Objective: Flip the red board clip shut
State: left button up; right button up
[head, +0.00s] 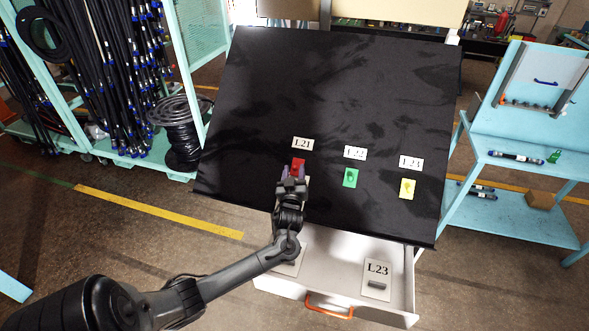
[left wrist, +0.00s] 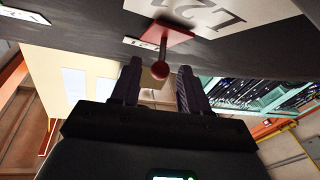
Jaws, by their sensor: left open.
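The red board clip (head: 298,164) is on the black board (head: 330,90), just below the L21 label (head: 302,143). In the left wrist view the clip is a red plate with a dark red lever ending in a round knob (left wrist: 160,70). The lever sticks out from the board. My left gripper (head: 292,180) is at the clip, which it partly hides in the head view. Its fingers are open in the left wrist view (left wrist: 158,85), with the knob in line with the gap between them. I cannot tell whether they touch it. My right gripper is not in view.
A green clip (head: 350,178) and a yellow clip (head: 407,188) sit to the right on the board, under their labels. Below the board an open drawer (head: 340,290) with an orange handle (head: 329,306) holds an L23 card (head: 377,278). A blue cart (head: 520,160) stands at right.

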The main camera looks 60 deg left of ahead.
pick_arm(q)
jog(key=v, duration=0.8)
jog(key=shift+s+d+b, duration=0.2)
jog(key=shift+d+b, duration=0.05)
jog(key=shift+b, duration=0.1)
jog(key=shift+f, duration=0.1)
